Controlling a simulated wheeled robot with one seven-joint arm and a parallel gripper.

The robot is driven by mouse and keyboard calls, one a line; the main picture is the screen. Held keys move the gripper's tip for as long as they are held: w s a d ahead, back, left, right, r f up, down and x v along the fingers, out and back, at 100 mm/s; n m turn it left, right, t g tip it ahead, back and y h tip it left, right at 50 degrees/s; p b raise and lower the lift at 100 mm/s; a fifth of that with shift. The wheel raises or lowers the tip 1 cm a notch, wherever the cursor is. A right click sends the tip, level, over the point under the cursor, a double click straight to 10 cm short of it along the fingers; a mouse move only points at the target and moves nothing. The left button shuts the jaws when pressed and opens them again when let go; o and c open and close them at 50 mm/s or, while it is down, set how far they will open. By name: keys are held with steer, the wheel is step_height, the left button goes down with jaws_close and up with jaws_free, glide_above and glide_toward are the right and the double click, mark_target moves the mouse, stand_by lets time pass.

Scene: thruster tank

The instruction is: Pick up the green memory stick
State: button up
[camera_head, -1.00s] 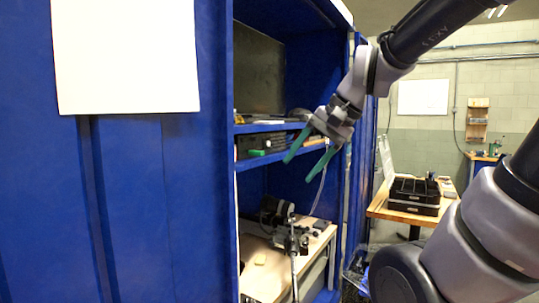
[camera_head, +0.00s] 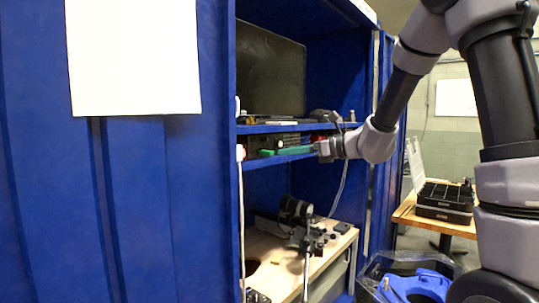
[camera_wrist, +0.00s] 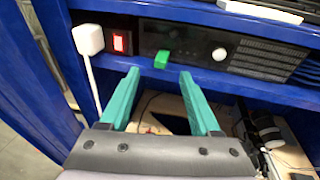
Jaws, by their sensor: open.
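The green memory stick (camera_wrist: 161,59) sticks out from the front of a black rack unit on the blue shelf in the wrist view. In the head view a small bit of green at the unit's front, the memory stick (camera_head: 266,153), shows just left of my fingertips. My gripper (camera_wrist: 160,75) has two green fingers, spread apart with nothing between them. In the wrist view the stick lies just beyond the fingertips, between their lines. In the head view my gripper (camera_head: 284,151) points left, level with the unit, and its fingers overlap.
A white plug with a cable (camera_wrist: 88,40) and a red lit switch (camera_wrist: 122,42) are left of the stick. A round white knob (camera_wrist: 219,54) is to its right. The blue shelf edge (camera_wrist: 190,73) runs just below. A monitor (camera_head: 270,70) stands on the shelf above.

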mark_target(273, 152)
steer(key=x, duration=0.6)
steer(key=shift+w+a, duration=0.2)
steer(key=shift+w, duration=0.15)
jaws_close()
